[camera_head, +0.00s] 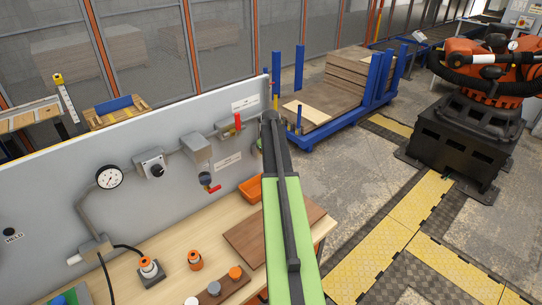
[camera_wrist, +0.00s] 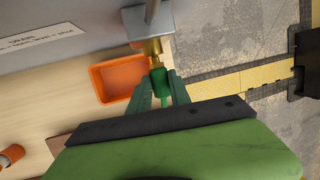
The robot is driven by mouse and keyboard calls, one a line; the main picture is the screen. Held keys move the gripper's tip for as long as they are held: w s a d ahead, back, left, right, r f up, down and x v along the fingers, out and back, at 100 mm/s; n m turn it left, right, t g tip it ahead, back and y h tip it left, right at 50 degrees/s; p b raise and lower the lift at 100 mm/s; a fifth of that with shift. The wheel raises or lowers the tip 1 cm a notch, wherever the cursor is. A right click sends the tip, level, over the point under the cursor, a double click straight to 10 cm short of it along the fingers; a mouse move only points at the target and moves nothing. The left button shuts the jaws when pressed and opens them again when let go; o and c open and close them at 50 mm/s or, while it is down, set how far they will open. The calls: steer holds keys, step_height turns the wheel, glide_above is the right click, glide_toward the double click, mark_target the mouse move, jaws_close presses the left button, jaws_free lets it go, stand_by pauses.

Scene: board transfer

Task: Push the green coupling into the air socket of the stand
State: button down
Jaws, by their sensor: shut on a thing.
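The green coupling (camera_wrist: 159,84) is between the two green fingers of my gripper (camera_wrist: 160,76) in the wrist view, and the gripper is shut on it. The coupling's front end points at the brass air socket (camera_wrist: 151,47) under a grey fitting on the stand. The two are in line and look very close or touching; I cannot tell how far one is inside the other. In the head view my arm hides the coupling and the socket. The grey stand panel (camera_head: 130,145) runs along the back of the bench.
An orange bin (camera_head: 251,188) sits on the bench close to the socket; it also shows left of the coupling in the wrist view (camera_wrist: 117,77). A red-handled valve (camera_head: 238,121) and a gauge (camera_head: 109,177) are on the panel. A brown board (camera_head: 245,232) lies on the bench.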

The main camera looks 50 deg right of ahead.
steer(key=shift+w, duration=0.5)
steer(key=c, duration=1.1)
jaws_free()
steer(key=shift+r, duration=0.1)
steer(key=p+v, duration=1.6)
steer(key=v, duration=0.1)
steer(key=shift+r, duration=0.1)
